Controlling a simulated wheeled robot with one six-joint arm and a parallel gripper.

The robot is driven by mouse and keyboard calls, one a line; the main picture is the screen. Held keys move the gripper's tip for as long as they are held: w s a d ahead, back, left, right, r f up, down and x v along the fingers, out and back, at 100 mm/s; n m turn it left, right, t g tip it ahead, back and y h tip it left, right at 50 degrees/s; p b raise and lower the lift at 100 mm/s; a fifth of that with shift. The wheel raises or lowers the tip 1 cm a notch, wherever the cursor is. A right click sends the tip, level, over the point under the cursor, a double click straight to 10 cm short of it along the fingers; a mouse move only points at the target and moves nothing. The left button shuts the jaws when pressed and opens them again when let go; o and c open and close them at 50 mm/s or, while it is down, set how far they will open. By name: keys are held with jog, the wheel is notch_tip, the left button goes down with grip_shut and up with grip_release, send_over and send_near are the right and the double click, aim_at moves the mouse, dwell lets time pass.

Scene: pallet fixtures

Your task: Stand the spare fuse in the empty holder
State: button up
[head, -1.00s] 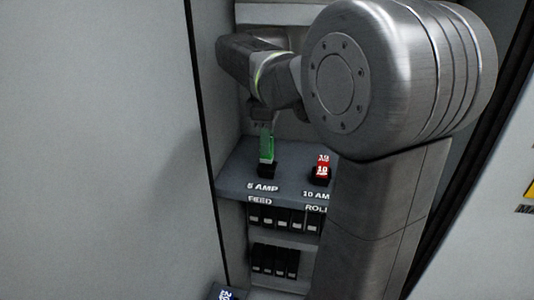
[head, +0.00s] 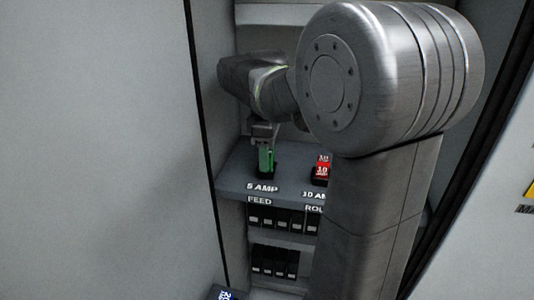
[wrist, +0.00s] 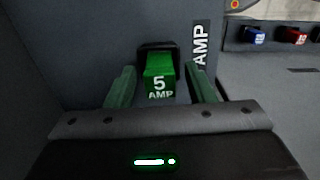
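The green fuse (head: 266,160), marked 5 AMP, stands in the black holder (head: 266,177) behind the 5 AMP label on the grey shelf. In the wrist view the green fuse (wrist: 159,82) sits against the dark holder (wrist: 158,47) and looks upright. My gripper (wrist: 161,88) has one finger on each side of the fuse, with a visible gap on both sides, so it is open around it. In the head view my gripper (head: 266,150) reaches down over the fuse. How deep the fuse sits is hard to tell.
A red 10 AMP fuse (head: 322,166) stands to the right, partly hidden by my arm. A blue fuse (wrist: 255,36) and a red fuse (wrist: 297,37) show in the wrist view. Cabinet walls close in on the left; black modules (head: 274,218) fill lower shelves.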

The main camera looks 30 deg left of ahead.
jog(key=shift+r, duration=0.1)
notch_tip(320, 180, up, 12)
jog(key=shift+p, duration=0.45)
jog(key=shift+f+b, duration=0.35)
jog(key=shift+f, duration=3.75)
